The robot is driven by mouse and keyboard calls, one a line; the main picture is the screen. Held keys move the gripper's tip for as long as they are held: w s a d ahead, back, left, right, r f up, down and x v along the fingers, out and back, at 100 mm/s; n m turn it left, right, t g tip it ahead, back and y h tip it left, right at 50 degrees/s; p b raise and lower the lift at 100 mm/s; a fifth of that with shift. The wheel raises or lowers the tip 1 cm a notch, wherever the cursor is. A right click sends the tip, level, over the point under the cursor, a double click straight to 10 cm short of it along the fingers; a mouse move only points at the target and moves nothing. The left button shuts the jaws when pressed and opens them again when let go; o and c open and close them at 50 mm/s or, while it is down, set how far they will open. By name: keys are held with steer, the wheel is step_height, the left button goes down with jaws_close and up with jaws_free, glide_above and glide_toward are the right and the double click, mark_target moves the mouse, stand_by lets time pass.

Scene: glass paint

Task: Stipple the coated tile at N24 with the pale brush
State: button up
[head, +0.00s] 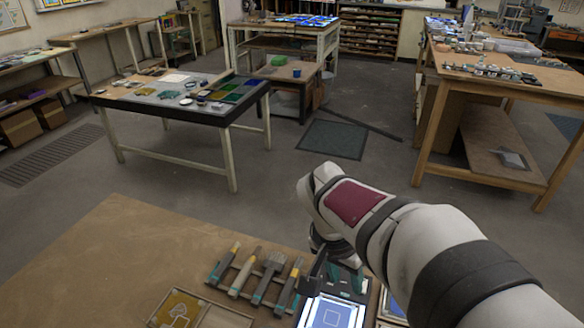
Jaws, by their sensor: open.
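My gripper (318,278) points down over the near bench, just right of the brush rack (213,283). It is partly hidden by my arm, with its jaws open. Several brushes lie side by side across the rack. One with a pale grey-green handle (241,279) lies second from the left and looks like the pale brush. A glowing blue-white panel (333,314) with a pale border lies below my gripper, cut by the bottom edge. A framed amber tile (180,309) lies at bottom left. I cannot read any N24 mark, nor tell which tile is coated.
Dark green glass pieces (345,280) lie behind the panel, close to my gripper. Another framed piece (392,306) shows right of the panel, partly behind my arm. The brown bench top (110,260) is clear to the left. Other work tables stand farther off across the floor.

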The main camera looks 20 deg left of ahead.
steer(key=w+a+f+n+t, duration=0.1)
steer(key=w+a+f+t, duration=0.2)
steer(key=a, duration=0.6)
steer(key=n+t+y, duration=0.2)
glide_toward(221, 268)
steer(key=shift+w+f, duration=0.15)
steer(key=shift+w, duration=0.4)
steer(key=x, duration=0.8)
steer(key=shift+s+f, duration=0.25)
steer(key=shift+s, duration=0.1)
jaws_close()
steer(key=shift+r, duration=3.55)
